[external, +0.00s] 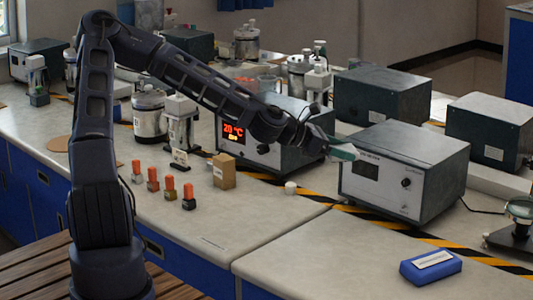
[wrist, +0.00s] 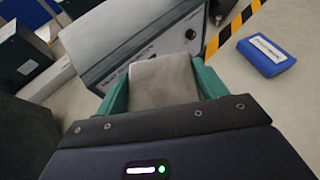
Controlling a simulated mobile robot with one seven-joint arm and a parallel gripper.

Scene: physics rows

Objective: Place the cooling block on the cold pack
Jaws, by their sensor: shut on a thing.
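My gripper (external: 343,151) is raised above the bench, in front of the grey instrument box with the dark screen. In the wrist view its two green fingers are shut on a plain grey block, the cooling block (wrist: 163,80). In the external view the block is hard to make out behind the fingers. The cold pack (external: 431,267) is a blue flat slab with a white label, lying flat on the bench at the front right. It also shows in the wrist view (wrist: 280,66), at the upper right, apart from the gripper. Its top is bare.
The grey instrument box (external: 405,172) stands close beside my gripper. A magnifier stand (external: 515,235) is right of the cold pack. Yellow-black tape (external: 420,238) runs behind the pack. The front bench is clear.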

